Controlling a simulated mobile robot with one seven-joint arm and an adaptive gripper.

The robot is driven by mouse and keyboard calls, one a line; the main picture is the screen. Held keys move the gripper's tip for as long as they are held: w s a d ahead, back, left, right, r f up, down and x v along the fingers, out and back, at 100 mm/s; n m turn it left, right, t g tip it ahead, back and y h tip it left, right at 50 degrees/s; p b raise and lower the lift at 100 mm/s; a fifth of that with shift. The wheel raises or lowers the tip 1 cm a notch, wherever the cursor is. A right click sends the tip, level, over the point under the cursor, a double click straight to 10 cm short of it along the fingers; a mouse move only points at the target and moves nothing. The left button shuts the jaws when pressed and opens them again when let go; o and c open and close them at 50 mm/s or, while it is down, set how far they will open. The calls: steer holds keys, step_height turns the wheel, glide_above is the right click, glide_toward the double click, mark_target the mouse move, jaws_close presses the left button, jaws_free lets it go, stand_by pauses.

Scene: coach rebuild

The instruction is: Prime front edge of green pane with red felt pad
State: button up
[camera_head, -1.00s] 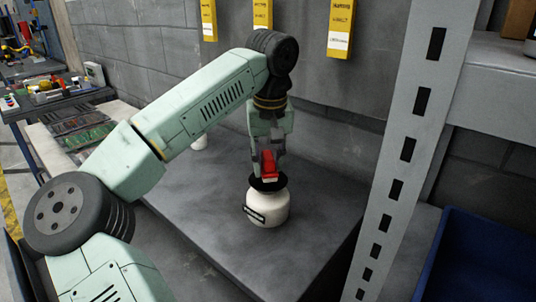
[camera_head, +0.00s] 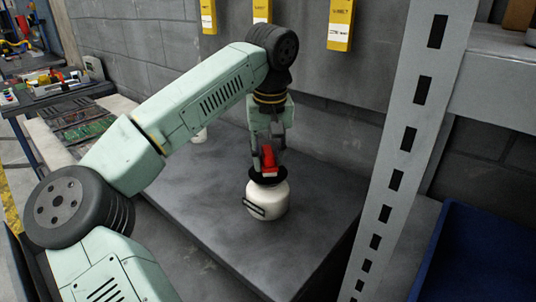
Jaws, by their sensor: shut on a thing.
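My gripper (camera_head: 268,150) points down over the grey bench and is shut on a red piece, the red felt pad (camera_head: 268,157). The pad is right at the black mouth of a white jar (camera_head: 266,201); its lower end meets or dips into the dark opening, and I cannot tell how deep. The jar stands upright on the bench and has a dark-framed label on its front. A green pane is not clearly seen; greenish panels (camera_head: 85,125) lie on a pale surface at the left, partly behind my arm, and I cannot tell whether it is among them.
Another white container (camera_head: 199,136) stands partly hidden behind my arm. A perforated grey upright (camera_head: 400,150) rises right of the bench (camera_head: 320,215), with a blue bin (camera_head: 480,255) beyond. Yellow boxes (camera_head: 341,24) hang on the back wall. The bench around the jar is clear.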

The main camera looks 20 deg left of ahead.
mark_target(268, 148)
steer(key=shift+f+b, duration=0.5)
steer(key=shift+f, duration=0.45)
stand_by(0.6)
steer(key=shift+r, duration=0.1)
stand_by(0.4)
step_height(268, 148, up, 3)
steer(key=p, duration=0.2)
steer(key=shift+f+p, duration=0.2)
steer(key=shift+p, duration=0.1)
steer(key=shift+r, duration=2.15)
steer(key=shift+f, duration=0.1)
